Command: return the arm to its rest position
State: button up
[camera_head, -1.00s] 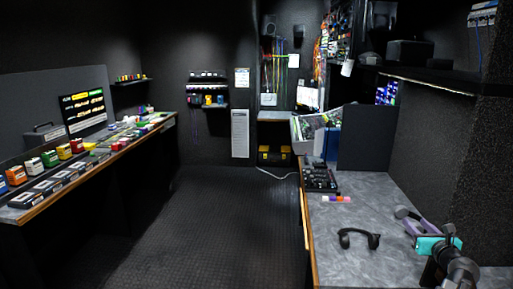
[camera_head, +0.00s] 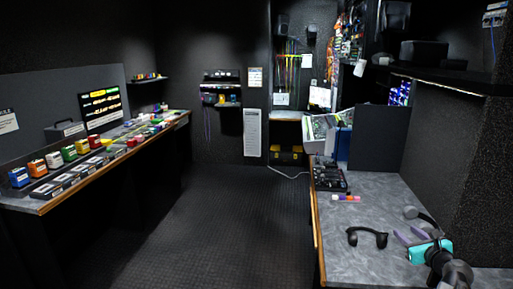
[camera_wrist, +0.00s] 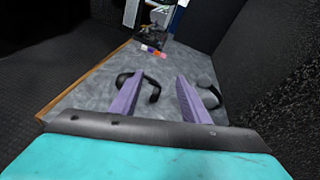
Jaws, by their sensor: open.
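My gripper (camera_head: 408,236) is at the lower right of the head view, over the right-hand counter (camera_head: 385,195). It has a teal body and two purple fingers. In the wrist view the fingers of my gripper (camera_wrist: 161,77) stand apart with nothing between them, so it is open and empty. A black headset (camera_head: 367,240) lies on the counter left of the fingers, and a grey headset (camera_head: 421,215) lies beyond them. In the wrist view the left finger partly covers the black headset (camera_wrist: 154,91), and the grey headset (camera_wrist: 208,88) is at the right finger.
A dark panel (camera_head: 377,138) and a textured wall (camera_head: 450,140) bound the counter. A control box (camera_head: 328,176) and small coloured blocks (camera_head: 346,198) are farther back. A long desk (camera_head: 70,185) with coloured boxes runs along the left. The floor (camera_head: 220,225) between is clear.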

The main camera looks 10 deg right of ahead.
jog(key=w+a+f+n+g+y, duration=0.1)
jog(key=w+a+f+n+y, duration=0.1)
jog(key=w+a+f+n, duration=0.45)
jog(key=w+a+f+n+g+y, duration=0.1)
jog(key=a+f+n+g+y, duration=0.15)
jog(key=a, duration=0.65)
jog(key=s+a+f+n+g+y, duration=0.1)
jog(key=a+f+n+g, duration=0.1)
jog(key=a+f+n, duration=0.55)
jog(key=a+f+n+g+y, duration=0.1)
jog(key=a+f+n+g, duration=0.25)
jog(key=a, duration=0.65)
jog(key=s+a+f+n+g, duration=0.1)
jog(key=a+f+n, duration=0.5)
jog(key=a, duration=0.3)
jog(key=s+a+f+n+g+h, duration=0.2)
jog(key=s+a+f+n+g, duration=0.2)
jog(key=s+a+f+n, duration=0.45)
jog(key=s+a+f+n+g+b, duration=0.1)
jog(key=s+f+g+b, duration=0.3)
jog(key=s+f, duration=1.7)
jog(key=s+n+g, duration=0.1)
jog(key=s+g, duration=0.1)
jog(key=s, duration=0.1)
jog(key=shift+s+a+f, duration=0.15)
jog(key=shift+s+a, duration=0.05)
jog(key=shift+a, duration=0.15)
jog(key=shift+h, duration=0.25)
jog(key=shift+w, duration=0.15)
jog(key=shift+c, duration=1.4)
